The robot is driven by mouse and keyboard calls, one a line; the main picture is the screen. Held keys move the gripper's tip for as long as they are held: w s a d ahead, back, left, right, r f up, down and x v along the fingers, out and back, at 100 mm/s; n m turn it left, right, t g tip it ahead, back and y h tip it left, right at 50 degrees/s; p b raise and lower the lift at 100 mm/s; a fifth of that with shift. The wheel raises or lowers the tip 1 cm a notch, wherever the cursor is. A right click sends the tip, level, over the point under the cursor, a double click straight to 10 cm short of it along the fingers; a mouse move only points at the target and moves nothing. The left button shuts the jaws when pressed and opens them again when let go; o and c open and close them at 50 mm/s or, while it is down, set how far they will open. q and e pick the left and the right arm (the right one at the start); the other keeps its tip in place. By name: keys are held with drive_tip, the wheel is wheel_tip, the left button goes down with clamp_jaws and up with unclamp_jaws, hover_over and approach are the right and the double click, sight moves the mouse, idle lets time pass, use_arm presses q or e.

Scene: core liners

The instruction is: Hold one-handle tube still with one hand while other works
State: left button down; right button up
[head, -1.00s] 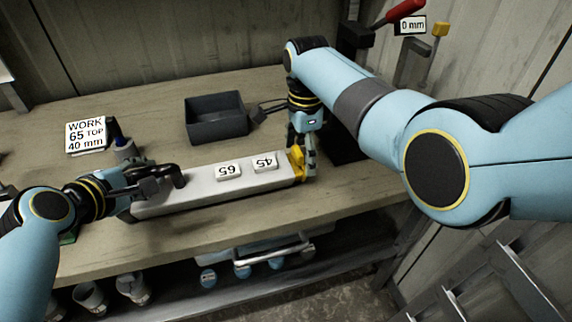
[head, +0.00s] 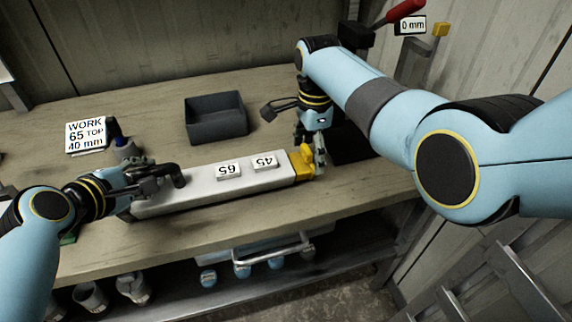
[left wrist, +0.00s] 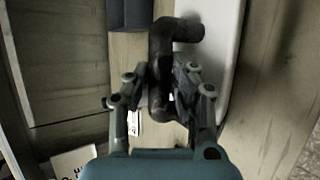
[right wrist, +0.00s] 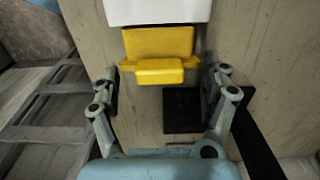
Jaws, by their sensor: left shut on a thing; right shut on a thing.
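A long white tube (head: 205,190) lies along the bench, with two small labels on top reading 65 (head: 228,170) and 45 (head: 265,162), upside down. A dark bent handle (head: 178,178) stands at its left end. My left gripper (head: 148,178) is shut on this handle; the left wrist view shows the handle (left wrist: 162,50) between the fingers. A yellow end piece (head: 302,160) sits at the tube's right end. My right gripper (head: 312,152) is shut on it. In the right wrist view, the fingers flank the yellow piece (right wrist: 158,50), close to its side tabs.
An open dark grey bin (head: 217,120) stands behind the tube. A sign reading WORK 65 TOP 40 mm (head: 86,136) is at the back left. A red-handled device with a 0 mm label (head: 411,25) is at the back right. The bench front (head: 240,215) is clear.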

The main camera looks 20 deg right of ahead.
drive_tip(key=shift+d, duration=0.5)
drive_tip(key=shift+r, duration=0.15)
idle(0.3)
drive_tip(key=shift+r, duration=2.9)
use_arm(q)
drive_tip(key=c, duration=1.1)
unclamp_jaws()
drive_tip(key=v, duration=1.2)
